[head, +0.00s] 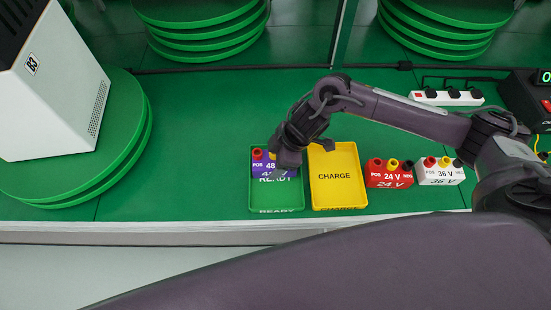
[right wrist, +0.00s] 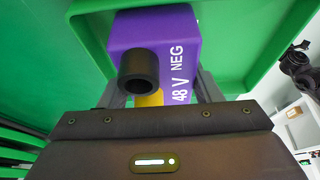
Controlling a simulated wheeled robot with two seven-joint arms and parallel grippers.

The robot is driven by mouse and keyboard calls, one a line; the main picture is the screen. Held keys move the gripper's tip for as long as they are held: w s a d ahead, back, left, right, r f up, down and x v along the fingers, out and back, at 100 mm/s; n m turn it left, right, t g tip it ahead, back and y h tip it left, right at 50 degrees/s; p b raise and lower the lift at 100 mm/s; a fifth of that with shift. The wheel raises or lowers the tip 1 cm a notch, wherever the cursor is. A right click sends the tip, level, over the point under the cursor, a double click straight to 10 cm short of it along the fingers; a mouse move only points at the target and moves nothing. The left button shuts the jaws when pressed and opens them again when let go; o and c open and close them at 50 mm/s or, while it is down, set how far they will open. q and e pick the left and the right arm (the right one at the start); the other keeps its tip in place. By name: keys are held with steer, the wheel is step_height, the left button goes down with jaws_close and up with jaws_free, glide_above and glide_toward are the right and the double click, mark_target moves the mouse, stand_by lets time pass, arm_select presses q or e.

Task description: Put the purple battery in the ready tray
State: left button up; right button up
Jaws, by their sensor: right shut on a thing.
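The purple battery (head: 261,169), marked 48 V, is at the back part of the green ready tray (head: 277,204), within its outline. I cannot tell whether its base touches the tray floor. My right gripper (head: 279,160) is shut on the battery and hides its right side. In the right wrist view the battery (right wrist: 185,28) shows between the fingers, with a black terminal and "48 V NEG", and the tray's green wall (right wrist: 283,62) lies around it.
A yellow charge tray (head: 338,192) stands empty just right of the ready tray. Farther right are a red 24 V battery (head: 390,175) and a white 36 V battery (head: 441,173). A white box (head: 55,95) sits on a green turntable (head: 120,150) at left.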

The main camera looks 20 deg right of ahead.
steer(key=o, duration=1.5)
steer(key=shift+c, duration=0.2)
steer(key=shift+r, duration=0.1)
steer(key=v, duration=1.2)
steer(key=shift+s, duration=0.1)
